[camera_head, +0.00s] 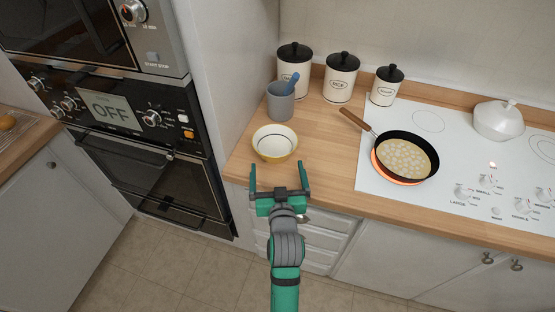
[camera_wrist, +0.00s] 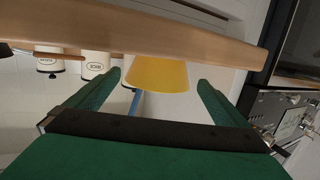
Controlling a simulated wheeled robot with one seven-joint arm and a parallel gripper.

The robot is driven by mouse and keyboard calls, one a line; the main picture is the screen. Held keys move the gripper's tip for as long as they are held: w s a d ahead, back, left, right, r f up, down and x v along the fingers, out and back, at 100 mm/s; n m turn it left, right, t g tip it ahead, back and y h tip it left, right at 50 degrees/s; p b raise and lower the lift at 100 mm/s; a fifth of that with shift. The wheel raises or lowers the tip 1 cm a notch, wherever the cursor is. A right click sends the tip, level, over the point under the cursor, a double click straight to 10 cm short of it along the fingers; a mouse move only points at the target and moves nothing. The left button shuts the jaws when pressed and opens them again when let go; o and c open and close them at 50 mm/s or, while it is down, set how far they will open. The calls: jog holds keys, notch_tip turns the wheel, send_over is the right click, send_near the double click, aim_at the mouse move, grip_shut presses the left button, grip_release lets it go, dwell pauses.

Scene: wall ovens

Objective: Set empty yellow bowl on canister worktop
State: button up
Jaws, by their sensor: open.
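The yellow bowl (camera_head: 274,143) stands upright on the wooden canister worktop (camera_head: 325,150), near its front left part. Its pale inside looks empty. My gripper (camera_head: 279,167) is open and empty at the worktop's front edge, with its fingers pointing toward the bowl and apart from it in the head view. In the wrist view, which looks upside down, the bowl (camera_wrist: 157,75) shows between the two open green fingers (camera_wrist: 159,82). The worktop edge (camera_wrist: 150,32) crosses the top of that view.
Several cream canisters (camera_head: 341,78) with black lids stand along the back wall. A grey mug (camera_head: 280,103) with a blue utensil stands behind the bowl. To the right, a pan (camera_head: 405,157) sits on a glowing burner, its handle over the worktop. A tall oven cabinet (camera_head: 226,85) bounds the left.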

jog(key=shift+s+d+r, duration=0.1)
jog(key=shift+s+r, duration=0.05)
jog(key=shift+s, duration=0.75)
jog(key=shift+s+r, duration=0.1)
jog(key=shift+s, duration=0.75)
